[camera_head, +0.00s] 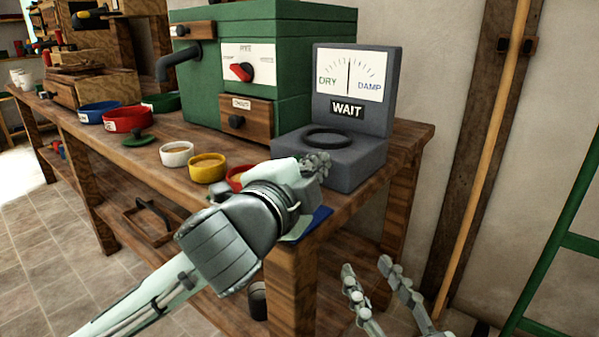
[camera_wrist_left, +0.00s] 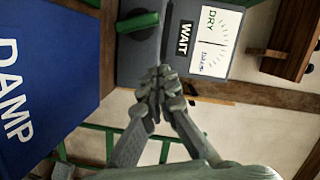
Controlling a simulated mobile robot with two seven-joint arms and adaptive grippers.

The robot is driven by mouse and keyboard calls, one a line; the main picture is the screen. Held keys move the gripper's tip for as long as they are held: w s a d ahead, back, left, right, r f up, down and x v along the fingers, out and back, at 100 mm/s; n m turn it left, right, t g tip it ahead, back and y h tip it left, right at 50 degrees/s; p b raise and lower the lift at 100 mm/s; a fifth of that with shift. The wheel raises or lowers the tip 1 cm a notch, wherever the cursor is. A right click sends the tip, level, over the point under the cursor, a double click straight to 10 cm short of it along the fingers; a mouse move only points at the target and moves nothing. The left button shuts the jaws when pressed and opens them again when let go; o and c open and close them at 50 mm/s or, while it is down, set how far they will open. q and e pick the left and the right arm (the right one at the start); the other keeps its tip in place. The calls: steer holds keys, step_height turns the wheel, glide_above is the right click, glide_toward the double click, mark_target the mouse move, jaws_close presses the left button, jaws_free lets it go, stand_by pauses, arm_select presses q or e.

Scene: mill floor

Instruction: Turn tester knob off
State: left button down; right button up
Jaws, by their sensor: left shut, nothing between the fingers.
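The grey tester (camera_head: 352,85) stands at the bench's right end, with a DRY/DAMP dial, a WAIT sign and a black ring (camera_head: 329,138) on its base. Its needle is near the middle. I cannot make out the tester knob in the head view; my left gripper (camera_head: 316,164) covers part of the base's front. This gripper is shut and empty, close to the tester. My right gripper (camera_head: 381,268) is open and empty, low beside the bench.
A green machine (camera_head: 300,55) with a red pointer knob (camera_head: 242,72) stands left of the tester. White (camera_head: 177,154), yellow (camera_head: 207,168) and red bowls line the bench front. A blue DAMP panel (camera_wrist_left: 45,75) fills the wrist view's left. A green ladder (camera_head: 565,240) stands at right.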

arm_select(q)
steer(key=shift+w+a+f+b, duration=0.35)
steer(key=shift+w+a+b, duration=0.2)
steer(key=shift+w, duration=0.05)
steer(key=shift+w+a+f+b, duration=0.35)
steer(key=shift+w+a+b, duration=0.2)
steer(key=shift+w+a, duration=0.2)
steer(key=shift+a, duration=0.1)
arm_select(e)
step_height(320, 180, up, 8)
steer(key=s+t+y, duration=0.2)
steer(key=s+t, duration=0.1)
steer(key=t, duration=0.2)
